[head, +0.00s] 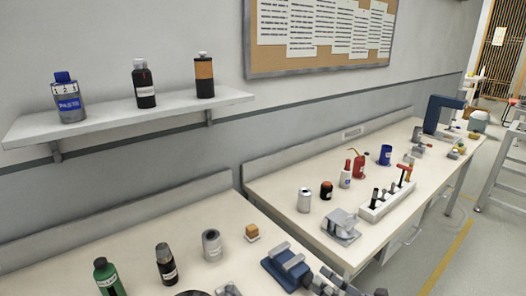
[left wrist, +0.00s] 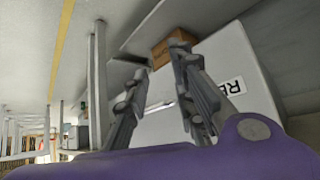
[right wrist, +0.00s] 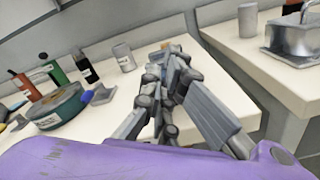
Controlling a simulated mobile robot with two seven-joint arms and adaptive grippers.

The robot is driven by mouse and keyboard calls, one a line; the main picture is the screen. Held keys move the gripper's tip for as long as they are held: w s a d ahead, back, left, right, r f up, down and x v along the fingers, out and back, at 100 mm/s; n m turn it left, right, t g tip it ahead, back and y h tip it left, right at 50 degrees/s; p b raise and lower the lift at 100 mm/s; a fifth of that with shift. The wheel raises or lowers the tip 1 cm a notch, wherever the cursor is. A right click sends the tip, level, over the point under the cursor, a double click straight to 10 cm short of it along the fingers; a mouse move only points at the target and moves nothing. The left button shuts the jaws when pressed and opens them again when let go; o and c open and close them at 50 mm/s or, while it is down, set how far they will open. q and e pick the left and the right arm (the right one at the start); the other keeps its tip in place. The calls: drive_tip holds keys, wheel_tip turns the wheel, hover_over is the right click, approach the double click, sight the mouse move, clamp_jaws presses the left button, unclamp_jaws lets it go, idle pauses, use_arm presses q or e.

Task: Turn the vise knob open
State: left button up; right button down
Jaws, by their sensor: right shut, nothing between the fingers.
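A small blue vise (head: 287,268) with grey jaws sits near the front edge of the near workbench in the head view. My right gripper (head: 338,284) is just right of the vise at the picture's lower edge. In the right wrist view the fingers of my right gripper (right wrist: 166,62) are together, with nothing seen between them, and hide most of the vise behind them. I cannot make out the knob. My left gripper (left wrist: 158,60) shows only in the left wrist view; its fingers are apart and empty, in front of a white box (left wrist: 255,85).
On the near bench stand a green bottle (head: 108,278), a dark bottle (head: 165,264), a grey cylinder (head: 212,245) and a wooden cube (head: 252,232). A grey metal fixture (head: 341,226) is on the adjoining bench. A wall shelf (head: 110,113) holds three bottles.

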drive_tip(key=v, duration=0.4)
drive_tip(key=shift+d+f, duration=0.2)
drive_tip(key=shift+d, duration=0.15)
